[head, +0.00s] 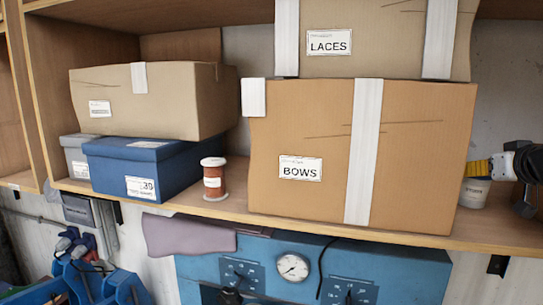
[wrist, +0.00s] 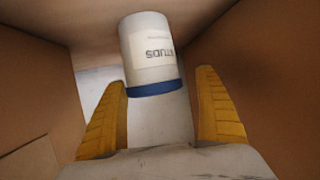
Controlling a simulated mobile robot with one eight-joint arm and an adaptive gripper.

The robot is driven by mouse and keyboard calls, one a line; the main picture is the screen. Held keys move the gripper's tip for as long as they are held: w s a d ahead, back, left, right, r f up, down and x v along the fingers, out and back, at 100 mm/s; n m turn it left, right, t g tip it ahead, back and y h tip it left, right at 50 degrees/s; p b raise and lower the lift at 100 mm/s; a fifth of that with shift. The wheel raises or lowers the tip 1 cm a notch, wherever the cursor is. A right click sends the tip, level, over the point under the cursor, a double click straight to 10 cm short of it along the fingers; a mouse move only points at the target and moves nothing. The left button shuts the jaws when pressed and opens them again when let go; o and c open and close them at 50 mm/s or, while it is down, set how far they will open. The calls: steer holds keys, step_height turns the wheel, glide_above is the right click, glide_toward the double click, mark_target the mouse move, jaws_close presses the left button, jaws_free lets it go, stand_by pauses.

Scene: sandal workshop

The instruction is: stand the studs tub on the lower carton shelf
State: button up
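The studs tub (head: 474,193) is white with a label, at the right end of the carton shelf board (head: 420,238) in the head view. It looks upright and on the board, just right of the BOWS carton, which hides part of it. In the wrist view the tub (wrist: 150,50) shows its STUDS label upside down and a blue band at the near end. My gripper (wrist: 162,80) is open, a yellow finger on each side, with gaps between the fingers and the tub. In the head view one yellow finger (head: 478,168) shows just above the tub.
The BOWS carton (head: 300,140) stands close left of my gripper, with the LACES carton (head: 385,40) on it. A red spool (head: 214,182), a blue box (head: 150,165) and a tan carton (head: 150,100) are farther left. The board's front edge is near the tub.

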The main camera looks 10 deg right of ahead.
steer(key=shift+s+d+r, duration=0.1)
steer(key=shift+s+r, duration=0.15)
steer(key=shift+s, duration=0.1)
steer(key=b+v, duration=0.2)
steer(key=v, duration=1)
